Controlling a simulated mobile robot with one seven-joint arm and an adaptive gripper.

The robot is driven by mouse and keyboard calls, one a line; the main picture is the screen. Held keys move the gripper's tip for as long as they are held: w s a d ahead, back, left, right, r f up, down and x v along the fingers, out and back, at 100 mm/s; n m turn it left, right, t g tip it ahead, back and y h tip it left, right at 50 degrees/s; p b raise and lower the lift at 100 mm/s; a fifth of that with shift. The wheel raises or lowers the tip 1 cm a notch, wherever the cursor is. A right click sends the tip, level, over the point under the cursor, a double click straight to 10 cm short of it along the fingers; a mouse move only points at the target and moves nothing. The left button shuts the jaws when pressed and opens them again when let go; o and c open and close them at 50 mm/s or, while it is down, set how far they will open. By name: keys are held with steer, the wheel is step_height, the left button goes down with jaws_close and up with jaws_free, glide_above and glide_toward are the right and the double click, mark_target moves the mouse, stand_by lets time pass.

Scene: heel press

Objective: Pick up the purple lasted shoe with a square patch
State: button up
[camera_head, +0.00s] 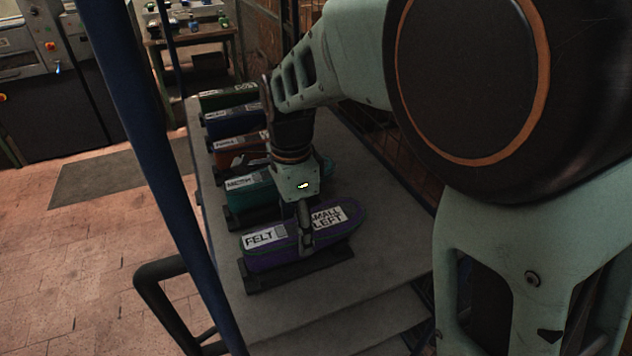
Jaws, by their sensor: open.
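The purple lasted shoe (270,258) lies on a dark stand (252,284) at the near end of the grey table. It bears white labels reading "FELT" and "SMALL LEFT", with a small grey square patch (282,231) beside the first. My gripper (306,243) points down at the middle of this shoe. It is open, and one finger shows in front of the shoe's near side. The other finger is hidden, so I cannot tell whether either finger touches the shoe.
Teal (243,194), orange (229,158), blue (218,130) and green (214,101) labelled shoes stand in a row behind. The grey table (376,208) is bare to the right. A blue post (157,160) and dark rail (157,300) stand at the left. Mesh fencing (393,128) runs behind the right edge.

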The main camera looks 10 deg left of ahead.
steer(key=shift+f, duration=1.35)
steer(key=shift+w+r, duration=0.1)
jaws_close()
